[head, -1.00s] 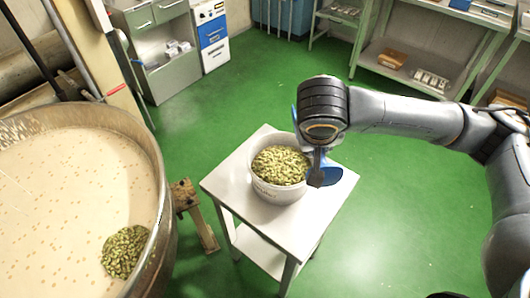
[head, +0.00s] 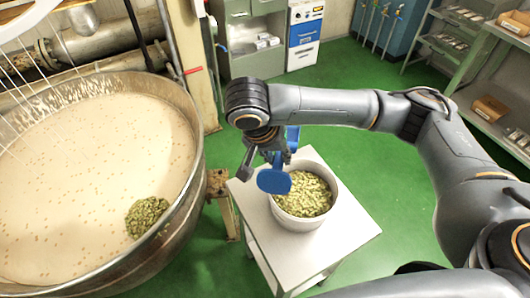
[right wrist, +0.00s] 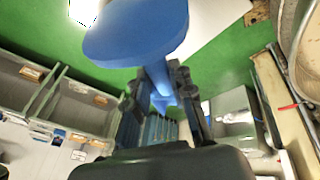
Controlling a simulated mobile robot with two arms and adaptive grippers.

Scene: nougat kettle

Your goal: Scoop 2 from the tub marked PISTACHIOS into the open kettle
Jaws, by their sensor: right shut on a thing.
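The white tub (head: 300,222) holds green pistachios (head: 306,194) and stands on a small white table; no marking on it is readable. The open kettle (head: 180,215) at the left holds a pale, speckled mass (head: 85,170) with one heap of pistachios (head: 147,216) near its right rim. My right gripper (head: 264,148) is shut on a blue scoop (head: 273,181), held at the left rim side of the tub, on the side toward the kettle. The scoop also fills the upper right wrist view (right wrist: 135,38); whether it carries pistachios cannot be told. My left gripper is not in view.
The white table (head: 345,238) has bare room around the tub. A wooden block on a stand (head: 217,183) is between kettle and table. Thin wires (head: 75,45) hang over the kettle's back left. Cabinets and shelves (head: 465,45) line the back; the green floor is clear.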

